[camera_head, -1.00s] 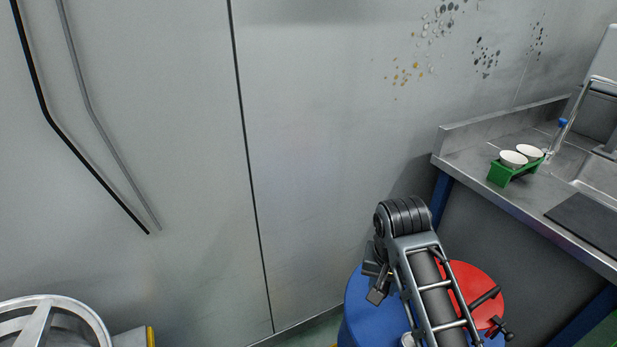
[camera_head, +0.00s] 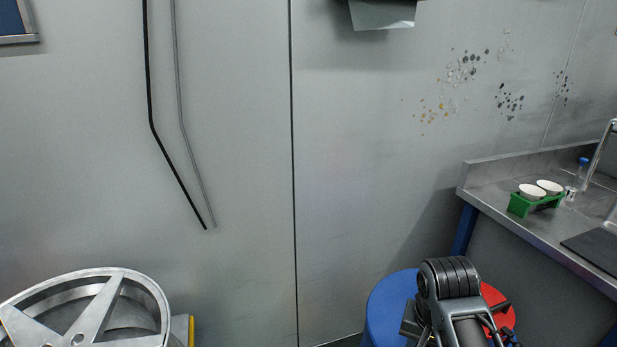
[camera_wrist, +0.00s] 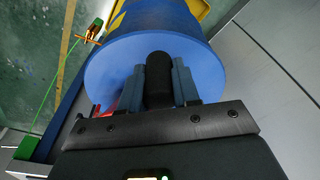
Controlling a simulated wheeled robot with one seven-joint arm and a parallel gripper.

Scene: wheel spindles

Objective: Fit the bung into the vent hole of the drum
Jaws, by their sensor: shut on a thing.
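The blue drum (camera_head: 388,305) stands at the lower right of the head view, partly hidden behind my arm. In the wrist view the drum's round blue face (camera_wrist: 108,82) lies just beyond my fingertips. My gripper (camera_wrist: 158,66) is shut on the bung (camera_wrist: 159,84), a dark, round-ended piece held between two blue-grey fingers. The bung's far end overlaps the drum's face in the picture; I cannot tell whether it touches. The vent hole is not visible. My gripper and the bung are hidden in the head view.
A red round surface (camera_head: 497,305) shows behind my arm at the drum's right. A metal counter (camera_head: 520,215) with a green rack (camera_head: 536,204) of white cups stands at the right. A spoked metal wheel (camera_head: 100,305) is at lower left. Wall lies behind the drum.

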